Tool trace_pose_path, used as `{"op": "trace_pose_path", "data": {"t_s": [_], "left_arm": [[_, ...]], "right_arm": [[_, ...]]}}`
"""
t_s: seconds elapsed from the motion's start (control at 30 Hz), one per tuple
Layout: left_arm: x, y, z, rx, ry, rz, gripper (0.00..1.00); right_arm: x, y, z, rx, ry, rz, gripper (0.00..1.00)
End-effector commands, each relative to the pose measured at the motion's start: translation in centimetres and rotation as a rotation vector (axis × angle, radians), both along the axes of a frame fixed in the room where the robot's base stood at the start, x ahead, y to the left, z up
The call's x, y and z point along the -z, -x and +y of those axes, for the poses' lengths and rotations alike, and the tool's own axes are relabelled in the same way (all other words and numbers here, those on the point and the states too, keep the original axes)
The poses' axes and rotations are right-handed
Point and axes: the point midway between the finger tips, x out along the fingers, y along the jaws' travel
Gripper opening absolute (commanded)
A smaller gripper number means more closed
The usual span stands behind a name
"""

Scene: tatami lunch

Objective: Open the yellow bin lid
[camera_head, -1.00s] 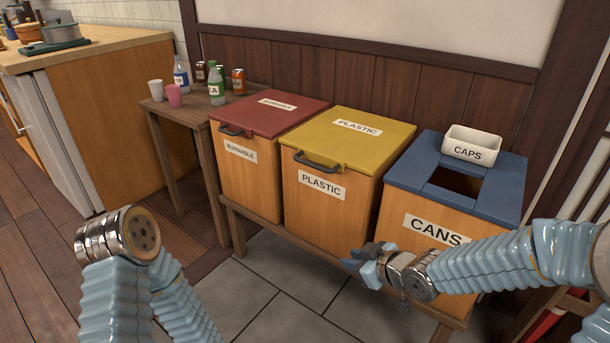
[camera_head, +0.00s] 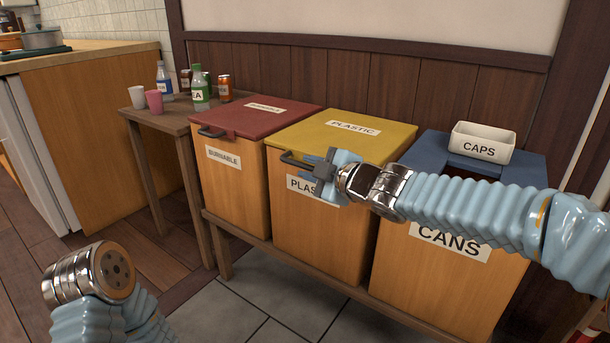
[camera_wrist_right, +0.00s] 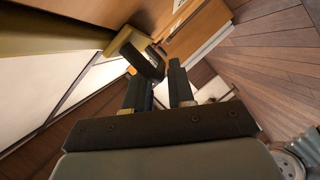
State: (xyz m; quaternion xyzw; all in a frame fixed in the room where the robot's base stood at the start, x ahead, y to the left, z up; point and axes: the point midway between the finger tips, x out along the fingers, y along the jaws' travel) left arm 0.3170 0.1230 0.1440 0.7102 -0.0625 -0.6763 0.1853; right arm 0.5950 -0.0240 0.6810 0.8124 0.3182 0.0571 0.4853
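The yellow lid (camera_head: 345,135) marked PLASTIC lies closed on its wooden bin (camera_head: 300,225). Its dark handle (camera_head: 291,160) sticks out at the front left edge, partly hidden behind my right gripper (camera_head: 316,168). The gripper is in front of the bin's upper front, over part of the PLASTIC label. In the right wrist view the two dark fingers (camera_wrist_right: 160,85) stand apart with nothing held between them. The handle (camera_wrist_right: 145,58) shows just beyond the fingertips, nearer the left finger. My left gripper is out of view; only part of the left arm shows.
The red-lidded burnable bin (camera_head: 240,122) stands left of the yellow one. The blue-topped cans bin (camera_head: 435,150) stands right, with a white caps box (camera_head: 482,143) on it. A small table (camera_head: 180,115) at left holds bottles, cans and cups.

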Motion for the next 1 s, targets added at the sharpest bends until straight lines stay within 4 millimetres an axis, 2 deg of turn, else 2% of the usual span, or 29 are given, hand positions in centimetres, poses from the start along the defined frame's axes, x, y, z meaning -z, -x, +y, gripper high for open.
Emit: {"op": "trace_pose_path", "data": {"t_s": [0.2,0.5,0.67,1.0], "left_arm": [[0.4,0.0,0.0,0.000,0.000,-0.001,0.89],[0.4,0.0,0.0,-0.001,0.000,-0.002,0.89],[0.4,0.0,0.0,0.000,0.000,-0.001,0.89],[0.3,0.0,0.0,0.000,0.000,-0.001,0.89]], "right_arm": [[0.5,-1.8,1.3,0.000,0.001,0.001,0.23],[0.5,-2.0,1.4,0.001,0.000,0.000,0.23],[0.5,-2.0,1.4,0.001,0.000,0.000,0.00],[0.4,-2.0,1.4,0.001,0.000,0.002,0.00]]}}
